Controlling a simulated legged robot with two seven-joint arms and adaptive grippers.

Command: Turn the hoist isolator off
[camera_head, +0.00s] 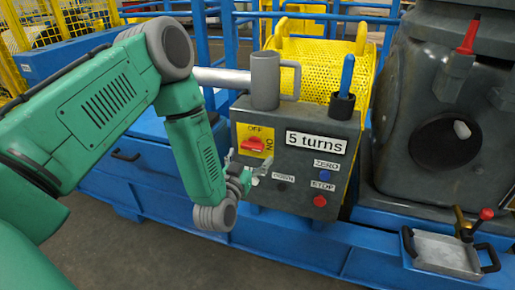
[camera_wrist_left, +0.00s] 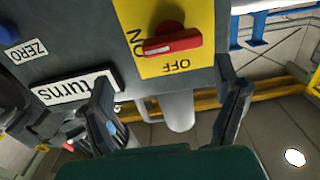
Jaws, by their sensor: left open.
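The hoist isolator is a red rotary handle (camera_head: 252,144) on a yellow plate (camera_head: 262,131) marked OFF at the top and ON at the right, on the grey control box (camera_head: 308,178). The handle lies roughly level, with one end toward ON. In the left wrist view the picture is upside down and the red handle (camera_wrist_left: 172,42) shows clear, beyond the fingertips. My left gripper (camera_head: 243,166) is open and empty, just below the isolator in front of the box and apart from the handle. It also shows in the left wrist view (camera_wrist_left: 172,95). My right gripper is not in view.
The box carries a "5 turns" sign (camera_head: 316,142), a blue ZERO button (camera_head: 325,175), a red STOP button (camera_head: 320,201) and a DOWN button partly behind my gripper. A metal tray (camera_head: 446,254) is at right.

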